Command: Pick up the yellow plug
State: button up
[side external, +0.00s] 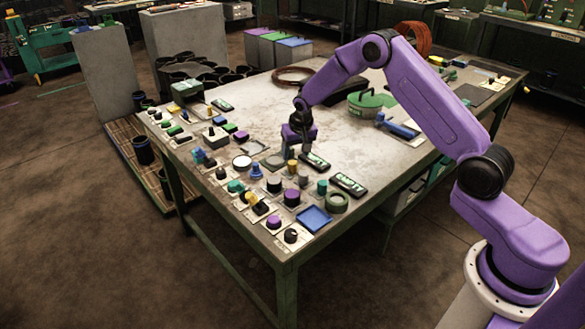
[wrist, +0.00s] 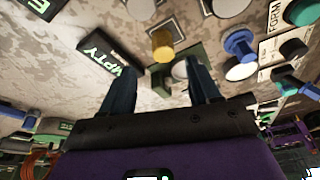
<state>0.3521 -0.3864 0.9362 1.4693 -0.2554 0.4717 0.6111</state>
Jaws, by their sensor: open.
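The yellow plug (wrist: 163,44) looks like a short yellow cylinder in the wrist view, just beyond the space between my fingers. In the side view my gripper (side external: 297,156) hangs low over the table, a little behind and left of that cylinder. Its fingertips are small and partly hidden there.
A black label block (wrist: 110,65) lies left of the plug, and a blue knob (wrist: 238,45) stands to its right. A dark green block (wrist: 160,80) shows between my fingers. Many small parts crowd the table's front-left side. The middle of the table (side external: 240,110) is mostly clear.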

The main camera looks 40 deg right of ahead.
aim_at(293, 163)
jog(key=shift+a+x, duration=0.15)
jog(key=shift+x, duration=1.2)
jog(key=shift+a+x, duration=0.15)
jog(key=shift+x, duration=1.2)
jog(key=shift+s, duration=0.1)
jog(key=c, duration=1.1)
